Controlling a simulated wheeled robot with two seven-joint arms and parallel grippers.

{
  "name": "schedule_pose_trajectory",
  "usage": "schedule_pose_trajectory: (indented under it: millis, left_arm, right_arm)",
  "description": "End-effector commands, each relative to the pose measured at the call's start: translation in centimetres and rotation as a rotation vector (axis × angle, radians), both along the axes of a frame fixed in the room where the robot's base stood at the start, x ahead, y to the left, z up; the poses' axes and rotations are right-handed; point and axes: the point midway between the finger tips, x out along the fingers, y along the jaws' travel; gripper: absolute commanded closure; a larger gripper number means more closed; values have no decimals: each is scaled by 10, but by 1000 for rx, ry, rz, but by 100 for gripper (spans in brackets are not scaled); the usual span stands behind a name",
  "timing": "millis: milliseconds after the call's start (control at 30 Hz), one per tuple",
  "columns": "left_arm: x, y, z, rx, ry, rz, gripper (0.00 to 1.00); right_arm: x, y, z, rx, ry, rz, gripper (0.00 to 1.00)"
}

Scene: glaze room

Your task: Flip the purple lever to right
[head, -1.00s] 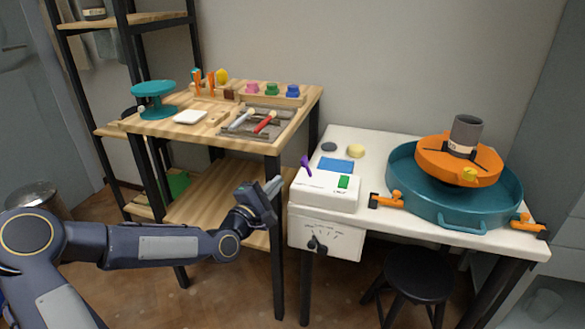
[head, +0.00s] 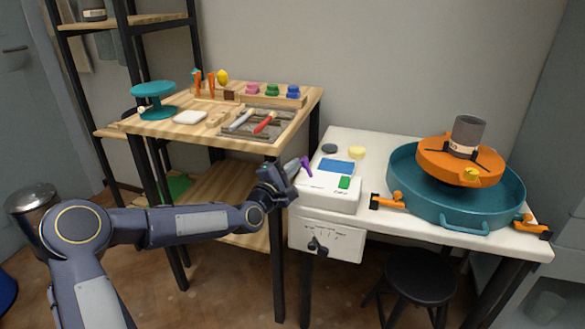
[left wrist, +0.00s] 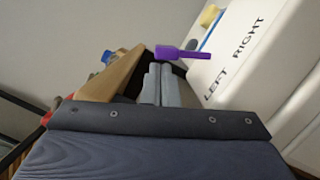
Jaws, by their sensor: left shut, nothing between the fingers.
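The purple lever (head: 306,165) stands on top of a white control box (head: 328,193) on the white table. In the left wrist view the lever (left wrist: 182,53) shows just past my fingertips, beside the printed words LEFT and RIGHT (left wrist: 250,38). In the head view it tilts to the left. My left gripper (head: 291,168) is shut and empty, just left of the lever. I cannot tell whether the fingertips touch it. In the left wrist view the shut fingers (left wrist: 162,82) point toward the lever. My right gripper is in neither view.
The box also bears a green switch (head: 344,183), with a dark knob (head: 318,246) on the panel below. A teal basin (head: 400,190) with an orange wheel (head: 445,165) stands to the right. A wooden table (head: 200,135) with tools stands behind left.

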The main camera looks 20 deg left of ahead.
Motion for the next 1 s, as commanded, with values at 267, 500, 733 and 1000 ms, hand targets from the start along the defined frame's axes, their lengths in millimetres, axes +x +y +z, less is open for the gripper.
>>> schedule_pose_trajectory:
  millis: [267,500,733,1000]
  left_arm:
    - [0,-2,3,49,-2,-1,100]
    - [0,-3,4,81,-3,0,100]
    - [0,-6,6,126,-5,-1,100]
    - [-1,-13,12,263,-11,-2,100]
  right_arm:
    - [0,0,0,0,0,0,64]
    - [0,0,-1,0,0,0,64]
    - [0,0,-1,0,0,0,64]
    - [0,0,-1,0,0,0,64]
